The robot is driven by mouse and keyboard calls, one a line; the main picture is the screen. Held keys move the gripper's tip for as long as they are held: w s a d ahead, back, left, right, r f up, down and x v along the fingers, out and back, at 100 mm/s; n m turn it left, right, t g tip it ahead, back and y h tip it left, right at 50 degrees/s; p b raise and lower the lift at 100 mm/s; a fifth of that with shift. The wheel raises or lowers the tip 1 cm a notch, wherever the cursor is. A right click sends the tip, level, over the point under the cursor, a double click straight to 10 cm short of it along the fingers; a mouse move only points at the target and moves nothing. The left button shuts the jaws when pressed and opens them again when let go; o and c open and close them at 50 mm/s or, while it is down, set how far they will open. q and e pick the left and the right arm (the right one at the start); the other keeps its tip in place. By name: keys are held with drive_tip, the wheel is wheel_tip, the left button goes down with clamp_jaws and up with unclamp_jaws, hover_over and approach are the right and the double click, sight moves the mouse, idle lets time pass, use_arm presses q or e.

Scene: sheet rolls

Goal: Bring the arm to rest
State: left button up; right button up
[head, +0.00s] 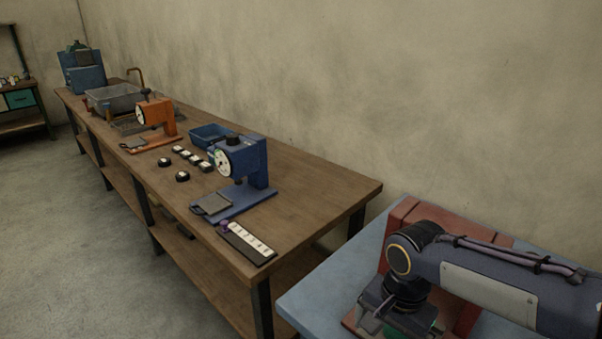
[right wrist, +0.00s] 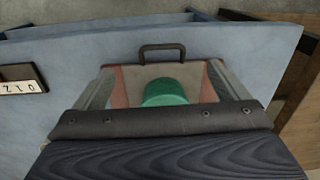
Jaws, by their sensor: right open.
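My right arm (head: 500,275) comes in from the right in the head view and reaches over a blue-grey table. Its gripper (head: 378,318) points down at the bottom of the picture. In the right wrist view the gripper's two fingers (right wrist: 162,70) are spread apart. A green round piece (right wrist: 165,92) shows between them and seems untouched; the gap to it is hard to judge. The green also shows at the lower edge of the head view (head: 412,332). My left gripper is not in view.
A reddish-brown fixture (head: 465,235) stands on the blue-grey table (head: 335,285), close to my right arm. A black handle (right wrist: 162,47) is just beyond the fingers. A long wooden bench (head: 320,188) bears a blue press (head: 240,165), an orange press (head: 158,117) and a numbered strip (head: 248,240).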

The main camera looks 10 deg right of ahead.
drive_tip(key=s+d+r+n+t+y+p, duration=0.1)
drive_tip(key=s+r+n+t+y+p, duration=0.2)
drive_tip(key=s+n, duration=0.4)
drive_tip(key=s+r+t, duration=0.1)
drive_tip(key=s+t, duration=0.1)
drive_tip(key=s, duration=0.2)
drive_tip(key=shift+d+r+n+p, duration=0.3)
drive_tip(key=shift+n, duration=0.1)
drive_tip(key=shift+c, duration=0.4)
